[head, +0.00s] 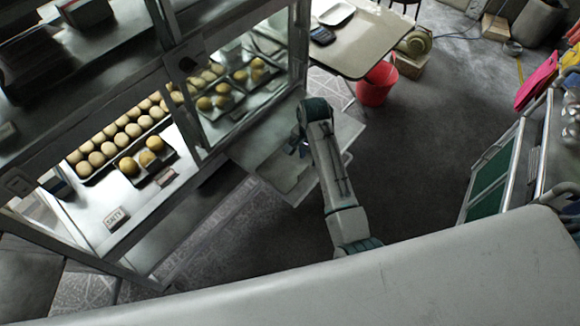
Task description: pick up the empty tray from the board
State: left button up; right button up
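A flat grey board (250,145) sticks out from the lower front of the glass display case. A pale, shallow, empty tray (288,172) appears to lie on it, partly covered by my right arm. My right gripper (296,146) points down over the board, close above the tray. Its fingers are small and dark, and I cannot tell whether they are open or touch the tray. My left gripper is not in view.
The display case holds small trays of buns (120,140) and price tags (116,219). A table (365,45) with a white tray (337,14) and a dark calculator-like device (322,35) stands behind. A red bucket (376,84) stands beside it.

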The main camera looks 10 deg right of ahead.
aim_at(304, 170)
jog(key=shift+w+a+r, duration=0.25)
jog(key=shift+w+a, duration=0.15)
jog(key=shift+w, duration=0.15)
jog(key=shift+f+m, duration=0.2)
jog(key=shift+m, duration=0.1)
notch_tip(304, 170, down, 5)
jog(key=shift+f+p, duration=0.1)
jog(key=shift+p, duration=0.2)
notch_tip(304, 170, down, 4)
jog(key=shift+s+a+f+p, duration=0.1)
jog(key=shift+p, duration=0.4)
jog(key=shift+f, duration=0.5)
grip_shut()
